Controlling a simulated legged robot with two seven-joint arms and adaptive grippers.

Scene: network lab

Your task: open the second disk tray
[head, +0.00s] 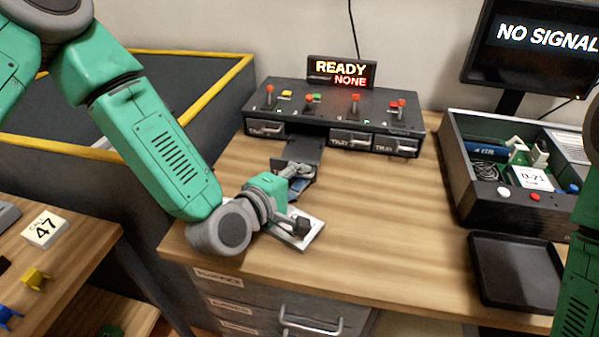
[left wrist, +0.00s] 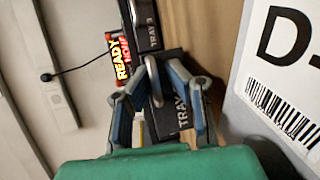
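The black disk unit (head: 330,97) stands at the back of the desk. Its second tray (head: 303,149) sticks out toward me, while the trays on either side sit flush in the front. The wrist view shows a label reading TRAY on its dark front (left wrist: 183,108); the number is partly hidden. My left gripper (head: 297,173) is at the front end of this tray. In the left wrist view, its fingertips (left wrist: 157,70) come together at the grey handle and look shut on it. My right gripper is out of view; only part of that arm shows.
A pale labelled plate (head: 313,238) lies under my left wrist, near the desk's front edge. An open black box (head: 460,190) with parts stands at the right, with an empty black tray (head: 510,268) before it. The middle of the desk (head: 385,215) is clear. The display (head: 341,72) reads READY NONE.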

